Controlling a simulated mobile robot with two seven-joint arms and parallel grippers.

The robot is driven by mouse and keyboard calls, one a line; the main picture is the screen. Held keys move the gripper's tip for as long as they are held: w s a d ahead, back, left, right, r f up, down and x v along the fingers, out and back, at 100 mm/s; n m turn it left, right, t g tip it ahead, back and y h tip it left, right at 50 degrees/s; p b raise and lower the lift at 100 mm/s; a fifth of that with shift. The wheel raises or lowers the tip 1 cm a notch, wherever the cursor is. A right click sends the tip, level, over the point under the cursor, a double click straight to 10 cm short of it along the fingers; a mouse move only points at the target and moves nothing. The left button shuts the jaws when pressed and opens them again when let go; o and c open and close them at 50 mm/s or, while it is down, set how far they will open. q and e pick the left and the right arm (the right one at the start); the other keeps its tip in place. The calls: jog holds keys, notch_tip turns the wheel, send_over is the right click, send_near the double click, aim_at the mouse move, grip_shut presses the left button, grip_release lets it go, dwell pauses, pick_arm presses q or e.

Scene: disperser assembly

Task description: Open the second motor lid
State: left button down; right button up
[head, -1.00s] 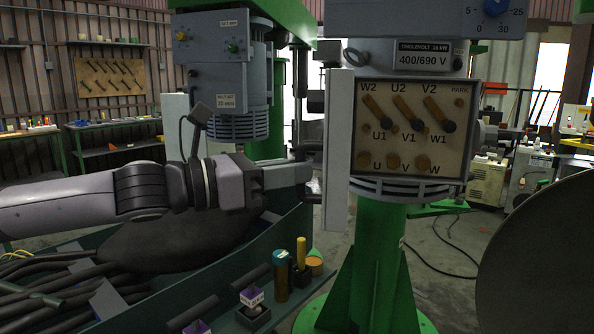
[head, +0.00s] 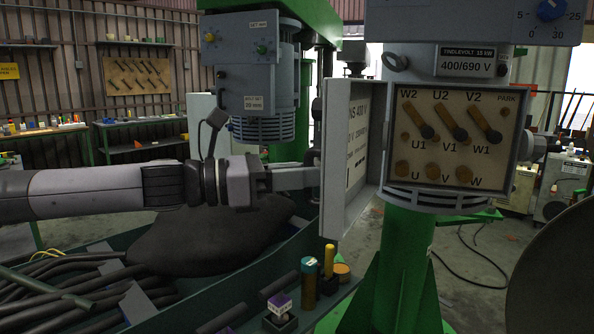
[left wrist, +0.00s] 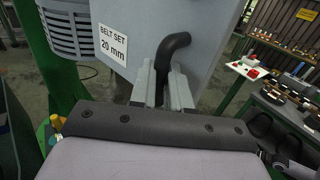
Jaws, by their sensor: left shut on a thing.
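The second motor's terminal box (head: 462,140) is on the right in the head view, its board of terminals and slanted links exposed. Its grey lid (head: 338,205) stands open at the box's left, swung out, with lettering visible on its inner face. My left gripper (head: 312,178) reaches the lid's outer side from the left and is shut there; the lid's edge partly hides the contact. In the left wrist view a black bent handle (left wrist: 163,62) shows between the fingers (left wrist: 165,92). My right gripper is not in view.
The first motor (head: 258,70), with its "20 mm" label, hangs close behind my left arm. Below are a green bin of dark bars (head: 55,290) and small parts, including a purple-topped block (head: 279,304). A large dark disc (head: 560,270) is at the lower right.

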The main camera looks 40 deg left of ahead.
pick_arm(q)
jog(key=shift+w+a+f, duration=0.2)
jog(key=shift+a+f, duration=0.05)
jog(key=shift+a, duration=0.1)
jog(key=c, duration=1.3)
grip_release()
jog(key=shift+o, duration=1)
jog(key=shift+w+f, duration=0.15)
jog(key=shift+w, duration=0.3)
jog(key=b+v, duration=0.4)
jog(key=v, duration=0.3)
jog(key=shift+s+r, duration=0.2)
jog(key=shift+s, duration=0.05)
